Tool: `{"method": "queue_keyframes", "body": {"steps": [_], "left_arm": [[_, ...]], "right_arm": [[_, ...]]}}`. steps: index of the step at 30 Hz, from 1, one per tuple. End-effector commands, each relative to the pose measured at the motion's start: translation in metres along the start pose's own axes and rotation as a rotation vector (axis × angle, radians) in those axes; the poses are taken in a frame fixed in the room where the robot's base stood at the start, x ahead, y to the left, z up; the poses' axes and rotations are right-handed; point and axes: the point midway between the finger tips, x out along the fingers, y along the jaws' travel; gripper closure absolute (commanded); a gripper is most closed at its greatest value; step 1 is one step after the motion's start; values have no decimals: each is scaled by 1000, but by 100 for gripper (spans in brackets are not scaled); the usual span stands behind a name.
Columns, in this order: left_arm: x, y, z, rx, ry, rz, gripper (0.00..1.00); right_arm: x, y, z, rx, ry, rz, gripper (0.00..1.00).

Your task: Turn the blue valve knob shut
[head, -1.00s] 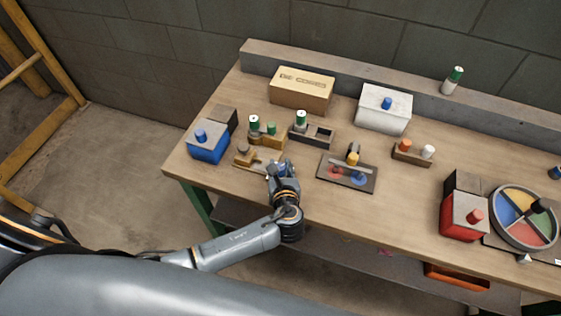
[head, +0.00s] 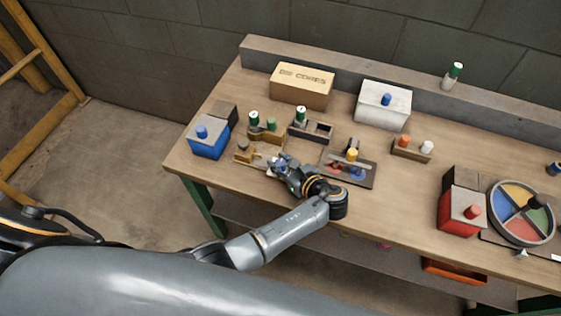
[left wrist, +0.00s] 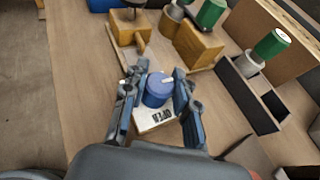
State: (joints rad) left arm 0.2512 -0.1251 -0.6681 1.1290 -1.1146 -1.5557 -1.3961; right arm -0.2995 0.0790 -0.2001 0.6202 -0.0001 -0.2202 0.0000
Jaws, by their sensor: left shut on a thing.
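The blue valve knob (left wrist: 157,90) is a round blue cap with a white pointer mark on top, seen in the left wrist view. It sits on a base with a white label (left wrist: 155,119) lettered in black that seems to read OPEN. The pointer mark points up and right in that view. My left gripper (left wrist: 157,88) has one finger on each side of the knob and is shut on it. In the head view my left gripper (head: 277,163) is at the table's front left and mostly hides the knob. My right gripper is not in view.
Close beyond the gripper are a wooden fixture (head: 247,156), green-capped cylinders (head: 254,119) and a dark tray (head: 316,131). A dark mat (head: 365,176) lies just right of my wrist. A blue box (head: 209,146) stands left. The table's front middle is fairly clear.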

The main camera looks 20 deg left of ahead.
Motion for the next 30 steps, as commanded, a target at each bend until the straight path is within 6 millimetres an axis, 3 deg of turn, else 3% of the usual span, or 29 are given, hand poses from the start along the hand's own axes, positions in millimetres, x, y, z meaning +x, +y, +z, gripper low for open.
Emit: {"method": "queue_keyframes", "body": {"steps": [11, 12, 15, 25, 30], "left_arm": [[1, 0, 1, -4, -1, 5, 100], [1, 0, 1, -4, -1, 5, 66], [1, 0, 1, -3, -1, 4, 48], [0, 0, 2, -3, 0, 4, 48], [-6, 0, 16, -6, -1, 3, 48]], "right_arm": [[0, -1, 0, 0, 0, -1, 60], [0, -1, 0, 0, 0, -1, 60], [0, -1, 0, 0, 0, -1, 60], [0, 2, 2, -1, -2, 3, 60], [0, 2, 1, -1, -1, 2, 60]]}}
